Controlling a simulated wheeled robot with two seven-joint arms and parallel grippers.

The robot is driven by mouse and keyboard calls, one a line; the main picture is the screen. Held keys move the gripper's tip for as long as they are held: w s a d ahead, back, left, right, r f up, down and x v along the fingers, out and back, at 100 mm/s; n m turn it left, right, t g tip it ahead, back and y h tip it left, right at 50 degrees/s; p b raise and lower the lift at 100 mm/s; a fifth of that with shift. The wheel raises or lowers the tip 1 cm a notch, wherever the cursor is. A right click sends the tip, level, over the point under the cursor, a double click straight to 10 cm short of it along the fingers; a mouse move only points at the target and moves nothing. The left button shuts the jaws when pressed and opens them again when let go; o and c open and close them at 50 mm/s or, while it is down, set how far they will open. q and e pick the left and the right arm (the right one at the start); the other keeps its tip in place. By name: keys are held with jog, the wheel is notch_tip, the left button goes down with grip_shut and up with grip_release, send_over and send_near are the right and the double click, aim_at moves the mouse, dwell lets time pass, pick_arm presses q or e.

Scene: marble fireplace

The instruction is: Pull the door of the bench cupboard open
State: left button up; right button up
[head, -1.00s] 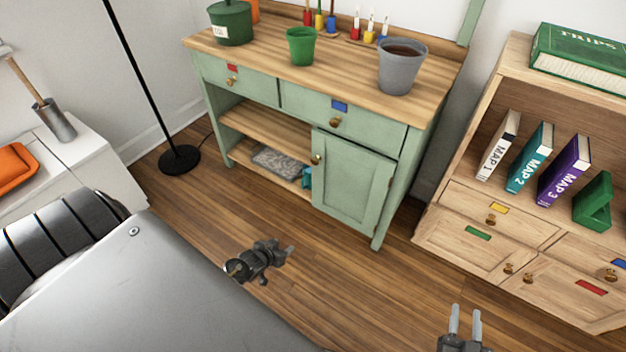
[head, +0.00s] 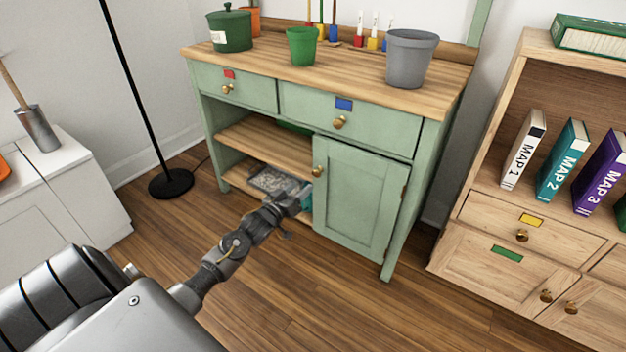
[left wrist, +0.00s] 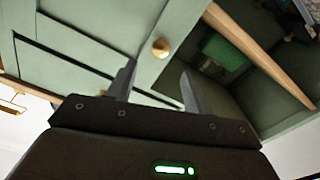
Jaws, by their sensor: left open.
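The green bench cupboard door (head: 357,199) is shut, at the lower right of the green bench. Its brass knob (head: 319,171) sits at the door's upper left corner. In the left wrist view the knob (left wrist: 160,47) appears just beyond and between the two fingers. My left gripper (head: 300,193) is in front of the open shelves, just left of the door and a little below the knob. In the left wrist view my left gripper (left wrist: 160,80) is open with nothing between its fingers. My right gripper is not in view.
The bench's open shelf (head: 250,141) lies left of the door, with a grey patterned item (head: 272,180) below. A black lamp stand (head: 171,184) stands at left. A wooden bookcase (head: 468,240) stands at right. Floor before the door is clear.

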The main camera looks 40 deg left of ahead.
aim_at(315, 174)
pick_arm(q)
jog(key=w+b, duration=0.1)
jog(key=w, duration=0.2)
jog(key=w+b, duration=0.1)
jog(key=w, duration=0.3)
jog(key=shift+w+a+f+b, duration=0.1)
jog(key=shift+w+f+b, duration=0.1)
jog(key=shift+b, duration=0.15)
jog(key=shift+w+r, duration=0.15)
jog(key=shift+w, duration=0.4)
grip_shut()
